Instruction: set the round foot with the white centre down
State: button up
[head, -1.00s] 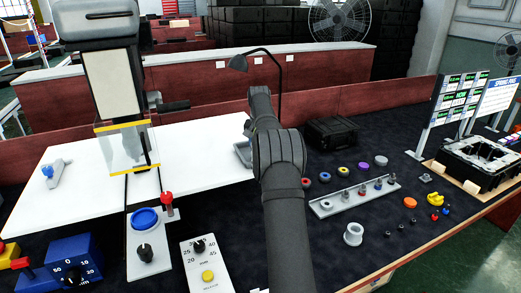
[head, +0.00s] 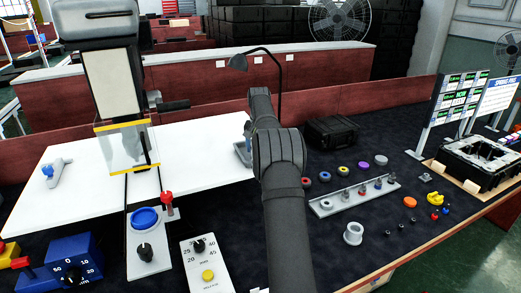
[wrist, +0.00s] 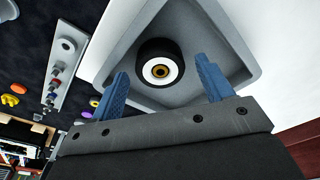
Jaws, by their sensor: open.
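The round foot (wrist: 160,68) is a short black cylinder with a white ring and a brass-coloured middle. In the wrist view it sits in a grey angular tray (wrist: 215,32) with its white centre facing the camera. My gripper (wrist: 161,78) is open, its two blue fingers on either side of the foot with gaps showing between them and it. In the head view my arm hides the foot and most of the gripper; a bit of the grey tray (head: 241,154) shows beside the arm.
The tray is at the right end of a white surface (head: 200,158). Right of my arm are a grey strip (head: 335,203) with several small parts, several coloured discs, a grey ring (head: 353,233) and a black case (head: 333,132).

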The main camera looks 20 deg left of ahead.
notch_tip(320, 180, up, 11)
jog(key=s, duration=0.1)
jog(key=shift+s+d+r, duration=0.15)
jog(key=shift+s+r, duration=0.05)
jog(key=shift+f, duration=0.1)
jog(key=f, duration=0.4)
jog(key=w+f, duration=0.1)
jog(key=f, duration=0.7)
jog(key=shift+w, duration=0.25)
jog(key=shift+r, duration=2)
jog(key=shift+f, duration=0.1)
